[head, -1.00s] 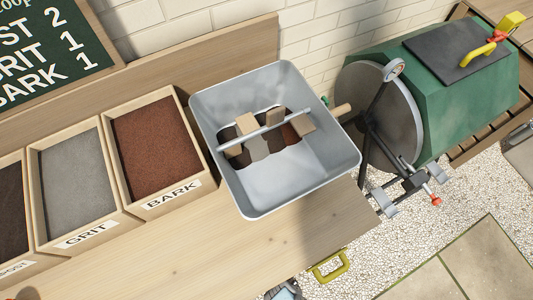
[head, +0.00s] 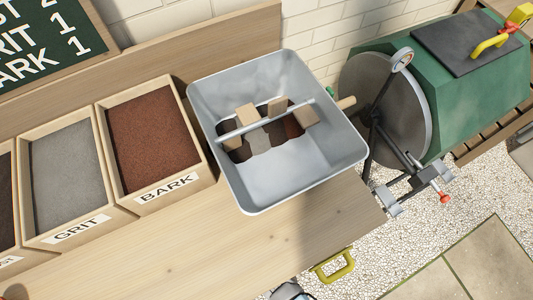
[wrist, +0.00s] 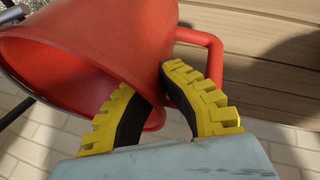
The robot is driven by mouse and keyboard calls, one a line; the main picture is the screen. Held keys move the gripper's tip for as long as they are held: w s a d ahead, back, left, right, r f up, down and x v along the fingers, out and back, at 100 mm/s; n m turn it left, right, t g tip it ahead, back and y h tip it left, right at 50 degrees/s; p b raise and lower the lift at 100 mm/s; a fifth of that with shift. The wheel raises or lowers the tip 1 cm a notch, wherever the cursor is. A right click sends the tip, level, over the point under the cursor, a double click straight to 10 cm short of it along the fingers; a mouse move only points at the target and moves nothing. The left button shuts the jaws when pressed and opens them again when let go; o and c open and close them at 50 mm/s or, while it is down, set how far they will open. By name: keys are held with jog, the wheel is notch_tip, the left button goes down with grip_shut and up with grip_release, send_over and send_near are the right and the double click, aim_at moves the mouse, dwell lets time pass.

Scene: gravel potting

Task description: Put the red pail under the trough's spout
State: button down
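The red pail (wrist: 95,45) fills the upper left of the wrist view, tilted in the picture, its mouth toward the lower left and its red handle (wrist: 216,55) at the right. My gripper (wrist: 150,82) has yellow-and-black fingers, one across the pail's mouth and one outside beside the handle. The pail's wall passes between them, and the fingers look closed on it; the exact contact is partly hidden. The pail does not show in the head view. The grey trough (head: 235,175) sits on the bench in the head view, holding patches of dark, grey and brown material. I cannot make out its spout.
Boxes of grit (head: 68,175) and bark (head: 155,140) stand left of the trough on the wooden bench (head: 215,250). A green drum (head: 450,95) with a metal stand is at the right. A yellow loop handle (head: 334,266) is by the bench's front edge, above gravel (head: 395,255).

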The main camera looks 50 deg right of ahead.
notch_tip(320, 180, down, 3)
jog(key=shift+f+b, duration=0.1)
jog(key=shift+b, duration=0.4)
jog(key=c, duration=1.2)
grip_release()
jog(key=shift+c, duration=0.2)
jog(key=p+v, duration=0.3)
jog(key=v, duration=0.9)
jog(key=shift+p, duration=0.35)
